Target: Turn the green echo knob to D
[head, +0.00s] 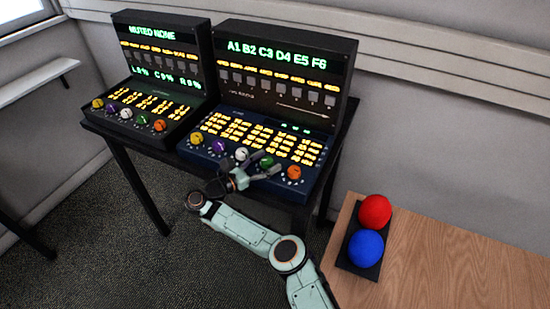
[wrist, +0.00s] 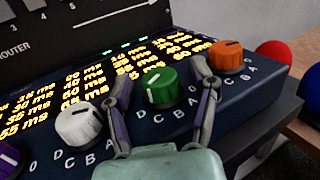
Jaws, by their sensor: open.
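The green echo knob (wrist: 160,88) sits on the sloped front of the dark blue console (wrist: 250,110), between a white knob and an orange knob. A short pale mark shows on its top, toward the upper left. Letters D, C, B and A run left to right below it. My gripper (wrist: 164,73) is open, with one finger on each side of the green knob; I cannot tell whether either finger touches it. In the head view my gripper (head: 262,168) reaches the console's front edge, and the green knob (head: 266,161) shows between its fingers.
The white knob (wrist: 78,124) is close to my left finger, and the orange knob (wrist: 227,54) is close to the right one. A second console (head: 150,85) stands to the left. Red (head: 374,212) and blue (head: 366,248) balls sit on a wooden table (head: 450,270) at right.

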